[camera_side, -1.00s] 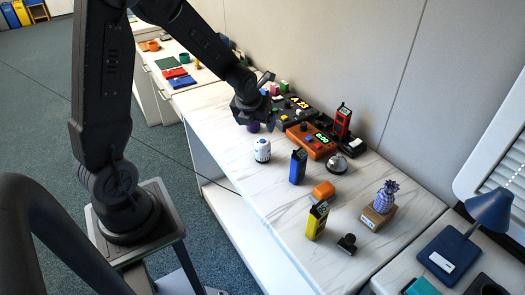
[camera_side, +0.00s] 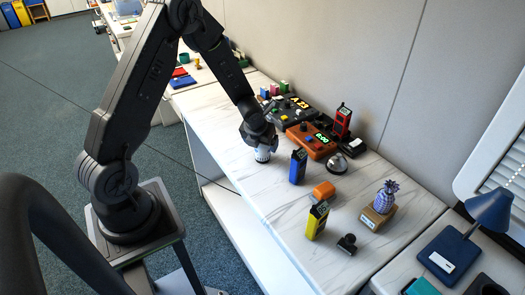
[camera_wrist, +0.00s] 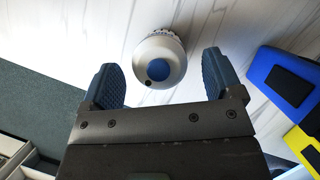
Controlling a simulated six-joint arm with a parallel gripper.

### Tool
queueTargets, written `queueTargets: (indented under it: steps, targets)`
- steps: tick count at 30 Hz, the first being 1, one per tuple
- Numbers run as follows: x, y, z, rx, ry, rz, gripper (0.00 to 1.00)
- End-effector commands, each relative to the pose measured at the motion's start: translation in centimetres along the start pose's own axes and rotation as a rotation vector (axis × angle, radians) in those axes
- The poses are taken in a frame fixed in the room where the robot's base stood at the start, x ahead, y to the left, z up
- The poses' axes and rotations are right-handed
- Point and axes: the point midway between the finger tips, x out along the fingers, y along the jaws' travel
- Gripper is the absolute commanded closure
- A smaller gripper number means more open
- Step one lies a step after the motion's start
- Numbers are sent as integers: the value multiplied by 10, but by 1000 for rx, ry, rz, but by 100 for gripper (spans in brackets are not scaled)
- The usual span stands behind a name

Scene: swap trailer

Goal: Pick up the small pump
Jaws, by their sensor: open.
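The small pump looks to be the white, rounded device with a blue top (camera_wrist: 158,68), standing upright on the marble-patterned worktop. In the side view its lower part (camera_side: 262,156) shows just under my gripper (camera_side: 259,143), which hides its top. In the wrist view my gripper (camera_wrist: 160,80) is open, with one blue-padded finger on each side of the pump's near edge. I see gaps between both fingers and the pump, and nothing is held.
A blue handheld device (camera_side: 298,166) stands close to the right of the pump. A yellow one (camera_side: 316,220), an orange item (camera_side: 324,190) and a pineapple figure (camera_side: 385,197) are farther right. Control boxes (camera_side: 312,140) stand behind. The worktop's front edge is near.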

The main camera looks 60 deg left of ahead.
Motion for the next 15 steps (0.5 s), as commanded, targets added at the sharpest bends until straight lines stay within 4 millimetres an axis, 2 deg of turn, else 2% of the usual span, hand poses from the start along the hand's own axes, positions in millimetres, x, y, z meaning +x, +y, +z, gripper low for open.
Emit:
queueTargets:
  steps: [3, 6, 13, 15]
  targets:
    - [16, 0, 0, 1, 1, 0, 15]
    - [22, 0, 0, 0, -1, 0, 15]
    - [23, 0, 0, -1, -2, 0, 15]
    - [23, 0, 0, -1, -2, 0, 19]
